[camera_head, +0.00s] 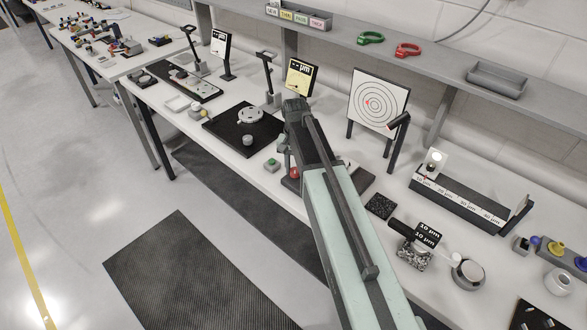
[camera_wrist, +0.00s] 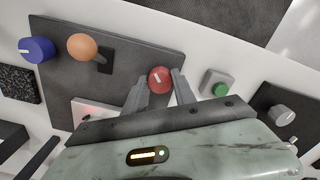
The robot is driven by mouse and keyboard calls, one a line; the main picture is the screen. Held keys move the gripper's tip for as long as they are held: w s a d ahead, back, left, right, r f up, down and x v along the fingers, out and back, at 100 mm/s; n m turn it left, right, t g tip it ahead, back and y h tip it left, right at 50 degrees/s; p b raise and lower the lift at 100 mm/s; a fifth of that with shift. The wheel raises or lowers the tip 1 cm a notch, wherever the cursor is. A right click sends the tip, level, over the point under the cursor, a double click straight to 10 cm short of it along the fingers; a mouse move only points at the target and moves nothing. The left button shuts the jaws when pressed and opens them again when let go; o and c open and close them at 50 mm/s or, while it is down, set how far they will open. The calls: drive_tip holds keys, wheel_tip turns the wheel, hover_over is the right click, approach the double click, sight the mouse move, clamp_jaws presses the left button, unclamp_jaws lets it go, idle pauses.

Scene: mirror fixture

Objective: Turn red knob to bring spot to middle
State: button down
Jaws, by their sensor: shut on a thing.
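The red knob (camera_wrist: 160,79) with a white mark sits on a dark plate (camera_wrist: 135,35) in the wrist view. My gripper (camera_wrist: 161,88) has one finger on each side of it and is shut on it. The knob also shows in the camera_head view (camera_head: 294,173), partly covered by my gripper. The white target board (camera_head: 393,92) with concentric rings stands upright behind my arm. A small red spot (camera_head: 367,102) is on its rings, a little left of the middle.
On the same plate are a blue knob (camera_wrist: 37,50) and an orange ball (camera_wrist: 82,47) on a dark lever. A green button (camera_wrist: 220,89) is right of the red knob. A grey knob (camera_wrist: 283,115) is further right. A shelf (camera_head: 420,58) runs behind the bench.

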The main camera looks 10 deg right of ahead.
sight(295, 170)
drive_tip(key=n, duration=1.1)
drive_tip(key=shift+n, duration=0.3)
idle(0.4)
drive_tip(key=c, duration=1)
unclamp_jaws()
wheel_tip(295, 170, up, 8)
drive_tip(key=p, duration=0.8)
